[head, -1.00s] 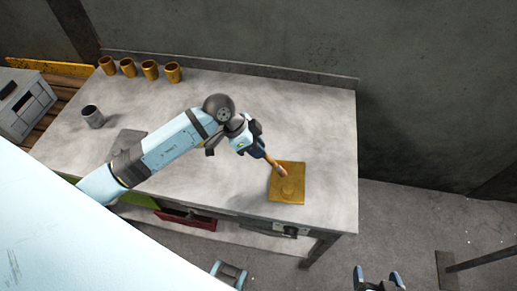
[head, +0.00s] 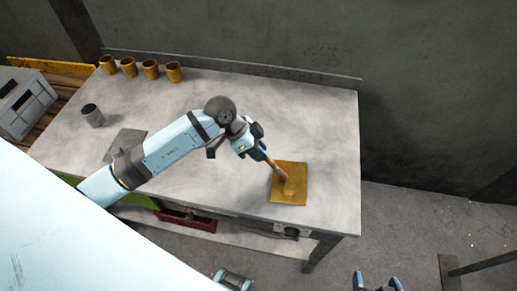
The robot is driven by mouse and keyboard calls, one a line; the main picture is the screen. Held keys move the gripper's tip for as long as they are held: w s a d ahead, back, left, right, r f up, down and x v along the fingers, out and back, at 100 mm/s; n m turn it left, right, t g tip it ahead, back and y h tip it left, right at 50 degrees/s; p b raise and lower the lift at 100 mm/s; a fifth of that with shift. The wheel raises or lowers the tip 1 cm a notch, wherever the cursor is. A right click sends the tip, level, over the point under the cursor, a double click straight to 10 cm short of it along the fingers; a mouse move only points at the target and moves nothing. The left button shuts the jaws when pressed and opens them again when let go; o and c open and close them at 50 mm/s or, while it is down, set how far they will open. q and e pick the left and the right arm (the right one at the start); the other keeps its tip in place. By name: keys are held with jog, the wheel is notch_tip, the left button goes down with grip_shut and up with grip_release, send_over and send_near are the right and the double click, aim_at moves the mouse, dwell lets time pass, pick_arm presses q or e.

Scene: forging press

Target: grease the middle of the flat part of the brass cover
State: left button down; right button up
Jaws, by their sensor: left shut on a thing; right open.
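The brass cover (head: 300,174) is a square golden plate lying near the right front of the grey workbench, with a small raised part (head: 289,189) on it. My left gripper (head: 257,152) is shut on a brush (head: 272,164) with a brown handle. The brush slants down to the right, and its tip is over the cover, close to the raised part. I cannot tell whether the tip touches the cover. No grease can be made out. My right gripper (head: 377,280) is open and empty at the bottom edge, apart from the bench.
Several brass-coloured cups (head: 151,69) stand in a row at the bench's back left. A grey cup (head: 92,115) and a dark flat plate (head: 124,143) are on its left part. The workbench (head: 325,130) is clear behind the cover. A wall rises behind.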

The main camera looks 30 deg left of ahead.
pick_arm(q)
jog(key=shift+f, duration=0.5)
dwell(0.4)
